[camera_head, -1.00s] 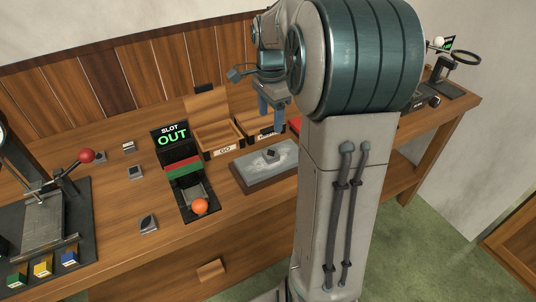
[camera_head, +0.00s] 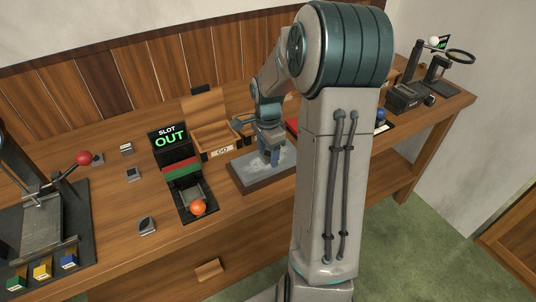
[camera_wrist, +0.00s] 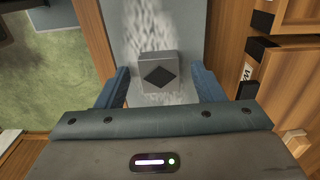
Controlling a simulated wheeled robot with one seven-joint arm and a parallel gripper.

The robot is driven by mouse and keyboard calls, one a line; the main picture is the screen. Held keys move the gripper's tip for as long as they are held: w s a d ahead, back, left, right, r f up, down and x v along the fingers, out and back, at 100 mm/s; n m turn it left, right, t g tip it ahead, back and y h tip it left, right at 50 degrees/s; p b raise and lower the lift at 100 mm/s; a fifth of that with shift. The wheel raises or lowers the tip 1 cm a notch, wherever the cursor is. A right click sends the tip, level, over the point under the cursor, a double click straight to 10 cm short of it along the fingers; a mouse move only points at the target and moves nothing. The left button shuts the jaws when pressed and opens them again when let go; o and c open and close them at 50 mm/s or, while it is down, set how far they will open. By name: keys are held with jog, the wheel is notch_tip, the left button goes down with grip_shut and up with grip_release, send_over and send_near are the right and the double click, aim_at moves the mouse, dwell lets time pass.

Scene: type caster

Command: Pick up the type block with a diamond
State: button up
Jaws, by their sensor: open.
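The type block with a dark diamond (camera_wrist: 159,73) sits on the grey stone slab (camera_wrist: 184,22) in the wrist view. My gripper (camera_wrist: 161,88) is open, with one blue finger on each side of the block and visible space between the fingers and its sides. In the head view my gripper (camera_head: 269,161) is low over the slab (camera_head: 243,176), pointing down. The block is hidden there behind my gripper. I cannot tell how high the fingertips are above the slab.
Several other small blocks lie farther left, one near the front (camera_head: 147,226). A lens stand (camera_head: 440,75) is at the right.

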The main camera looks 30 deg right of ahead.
jog(key=c, duration=1.2)
jog(key=shift+r, duration=0.1)
